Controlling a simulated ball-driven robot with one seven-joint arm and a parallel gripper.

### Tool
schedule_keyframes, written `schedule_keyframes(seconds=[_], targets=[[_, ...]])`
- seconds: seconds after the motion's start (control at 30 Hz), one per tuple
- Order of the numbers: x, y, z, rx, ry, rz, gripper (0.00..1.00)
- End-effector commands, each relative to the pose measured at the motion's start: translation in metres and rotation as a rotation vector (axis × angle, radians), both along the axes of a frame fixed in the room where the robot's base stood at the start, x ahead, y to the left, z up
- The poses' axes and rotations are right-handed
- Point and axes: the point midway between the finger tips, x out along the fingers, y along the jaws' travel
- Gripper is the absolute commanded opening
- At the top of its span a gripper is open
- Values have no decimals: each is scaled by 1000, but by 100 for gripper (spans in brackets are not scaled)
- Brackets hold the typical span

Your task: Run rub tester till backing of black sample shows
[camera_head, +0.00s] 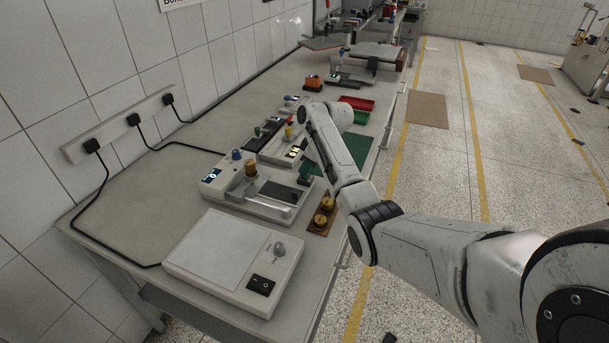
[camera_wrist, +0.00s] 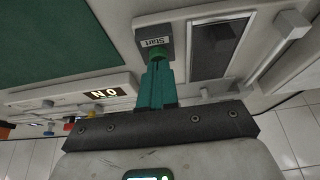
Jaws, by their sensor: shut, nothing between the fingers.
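The rub tester (camera_head: 238,196) is a pale machine on the bench with a lit display (camera_head: 211,175), a blue knob and a brass weight (camera_head: 250,168). The black sample (camera_head: 279,191) lies flat on its bed; a dark strip also shows in the wrist view (camera_wrist: 218,46). No backing can be made out on it. My gripper (camera_head: 304,180) is at the tester's right end. In the wrist view its teal fingers (camera_wrist: 157,68) are shut and empty, tips at the green button beside the Start label (camera_wrist: 155,42). I cannot tell whether they touch or press it.
A white flat-topped device (camera_head: 225,255) with a black switch stands in front. Two brass weights (camera_head: 322,211) sit on a brown board at the bench edge.

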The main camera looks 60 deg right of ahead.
Motion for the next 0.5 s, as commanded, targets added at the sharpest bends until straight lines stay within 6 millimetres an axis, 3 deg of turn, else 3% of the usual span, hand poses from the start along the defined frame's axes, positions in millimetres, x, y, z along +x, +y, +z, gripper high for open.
schedule_keyframes(seconds=[0.27, 0.5], targets=[[0, 0, -3, 0, 0, 0, 0], [-2, -3, 8, -1, 0, 0, 0]])
